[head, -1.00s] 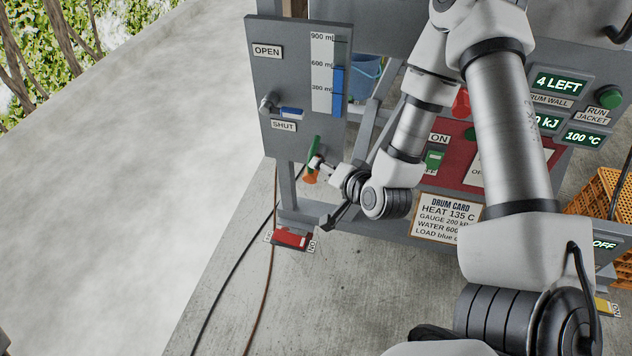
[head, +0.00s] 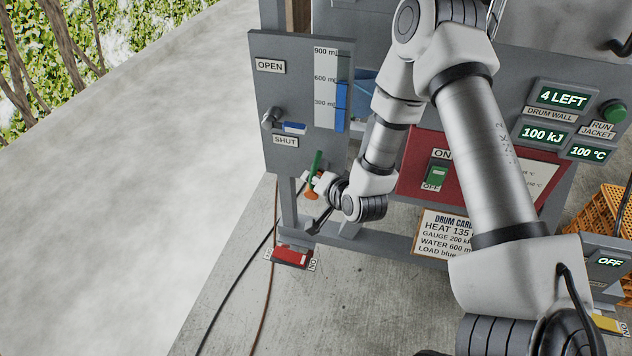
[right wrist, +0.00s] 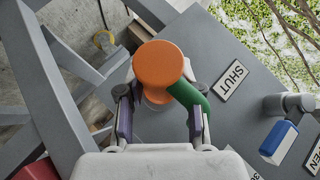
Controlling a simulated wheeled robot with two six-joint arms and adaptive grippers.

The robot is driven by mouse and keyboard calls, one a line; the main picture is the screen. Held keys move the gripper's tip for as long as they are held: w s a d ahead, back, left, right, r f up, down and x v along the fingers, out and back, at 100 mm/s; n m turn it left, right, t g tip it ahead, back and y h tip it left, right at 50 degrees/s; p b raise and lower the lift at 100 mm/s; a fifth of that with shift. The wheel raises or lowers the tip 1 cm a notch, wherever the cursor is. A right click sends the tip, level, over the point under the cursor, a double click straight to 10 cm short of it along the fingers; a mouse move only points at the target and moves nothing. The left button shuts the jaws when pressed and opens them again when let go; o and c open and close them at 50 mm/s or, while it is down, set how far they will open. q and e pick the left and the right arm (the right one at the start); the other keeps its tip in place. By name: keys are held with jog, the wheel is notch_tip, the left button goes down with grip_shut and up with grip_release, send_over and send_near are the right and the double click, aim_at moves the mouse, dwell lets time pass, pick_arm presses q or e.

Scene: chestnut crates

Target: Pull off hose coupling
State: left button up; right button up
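The hose coupling (right wrist: 158,66) is an orange cap with a narrower neck, and a green hose or handle piece (right wrist: 187,97) comes off its right side in the right wrist view. In the head view my right gripper (head: 319,182) is beside the coupling and partly hidden. My left gripper is not in view.
The grey gauge panel (head: 310,140) has a blue valve handle (head: 294,127) between OPEN and SHUT labels. A red pedal (head: 291,256) and hoses lie on the floor below. A red switch panel (head: 415,165) and frame bars stand close to my right arm. An orange crate (head: 603,210) is at right.

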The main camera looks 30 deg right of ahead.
aim_at(313, 194)
grip_shut()
jog(key=shift+s+a, duration=0.35)
jog(key=shift+a, duration=0.1)
jog(key=shift+c, duration=0.7)
grip_release()
grip_shut()
jog(key=shift+s+a+f+b, duration=0.1)
jog(key=shift+s+a+b, duration=0.5)
jog(key=shift+s+a, duration=0.5)
jog(key=shift+a, duration=0.15)
